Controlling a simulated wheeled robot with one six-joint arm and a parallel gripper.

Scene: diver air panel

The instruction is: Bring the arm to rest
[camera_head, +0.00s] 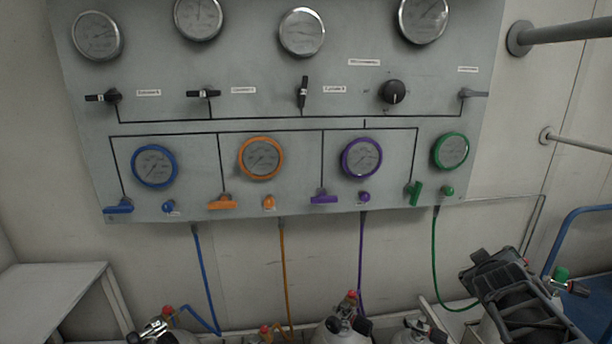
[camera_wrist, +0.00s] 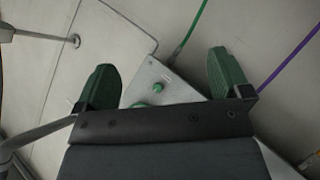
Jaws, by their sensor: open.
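My gripper (camera_wrist: 163,80) shows in the wrist view as two dark green fingers, wide apart, on a dark bar. Nothing is held between them. Beyond the gap is a corner of the grey panel (camera_wrist: 185,89) with a small green knob (camera_wrist: 158,87); the fingers look apart from it. In the head view the same panel (camera_head: 270,100) hangs on the wall, with a green handle (camera_head: 415,193) and green knob (camera_head: 447,190) at its lower right.
Blue (camera_head: 204,270), orange (camera_head: 284,270), purple (camera_head: 361,260) and green (camera_head: 434,260) hoses run down from the panel to tanks (camera_head: 345,330). A white table (camera_head: 45,290) stands left, grey rails (camera_head: 575,30) right.

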